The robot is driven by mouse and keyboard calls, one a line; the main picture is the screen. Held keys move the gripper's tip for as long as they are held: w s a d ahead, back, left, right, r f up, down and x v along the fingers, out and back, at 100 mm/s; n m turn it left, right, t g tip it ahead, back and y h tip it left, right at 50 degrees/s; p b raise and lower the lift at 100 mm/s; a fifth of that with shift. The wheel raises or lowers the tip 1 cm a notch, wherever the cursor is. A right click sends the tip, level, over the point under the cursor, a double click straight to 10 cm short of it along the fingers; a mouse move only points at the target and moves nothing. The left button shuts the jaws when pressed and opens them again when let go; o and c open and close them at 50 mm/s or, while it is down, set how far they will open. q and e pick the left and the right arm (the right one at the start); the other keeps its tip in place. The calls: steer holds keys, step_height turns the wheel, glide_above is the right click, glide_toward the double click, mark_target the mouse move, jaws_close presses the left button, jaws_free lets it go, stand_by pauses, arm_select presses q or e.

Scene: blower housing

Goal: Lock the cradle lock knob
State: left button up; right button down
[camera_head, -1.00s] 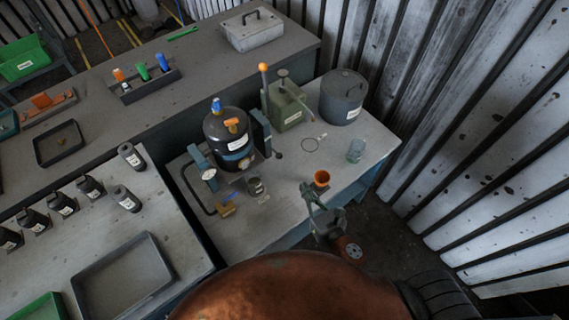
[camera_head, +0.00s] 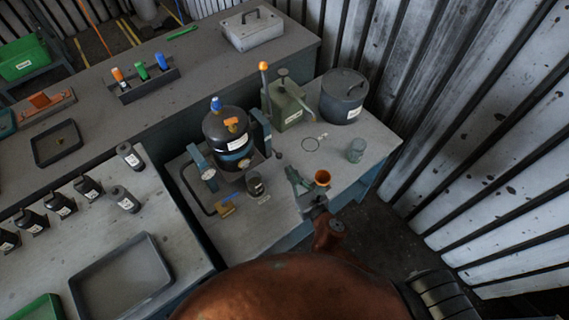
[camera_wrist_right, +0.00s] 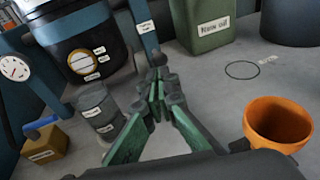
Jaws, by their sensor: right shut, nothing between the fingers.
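A black canister (camera_head: 228,138) with a blue band stands in a cradle between blue posts on the grey bench; it also shows in the wrist view (camera_wrist_right: 75,40). The right blue post (camera_wrist_right: 143,22) carries a small label too blurred to read. A dark round knob (camera_head: 278,155) sits low beside this post; I take it for the cradle lock knob. It also shows in the wrist view (camera_wrist_right: 158,58), just beyond my fingertips. My right gripper (camera_head: 291,172) is shut and empty, its green fingers (camera_wrist_right: 158,88) pointing at the knob; contact cannot be told. My left gripper is out of view.
An orange funnel cup (camera_head: 322,178) stands close right of my right gripper. A grey cup (camera_head: 255,184) and a brass block with blue handle (camera_head: 226,206) are left of it. A green can (camera_head: 287,108) stands behind. A thin ring (camera_head: 310,144) lies on clear bench.

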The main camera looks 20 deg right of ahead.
mark_target(279, 157)
steer(key=x, duration=0.5)
steer(key=shift+b, duration=0.4)
steer(key=shift+w+a+r+p, duration=0.1)
steer(key=shift+w+a+p, duration=0.1)
steer(key=shift+w+p, duration=0.3)
steer(key=shift+w+a+r+p, duration=0.15)
steer(key=shift+w+a, duration=0.1)
steer(key=shift+w, duration=0.45)
steer(key=shift+w+a+f, duration=0.1)
steer(key=shift+w+f, duration=0.05)
steer(key=shift+w, duration=0.05)
steer(key=shift+s, duration=0.1)
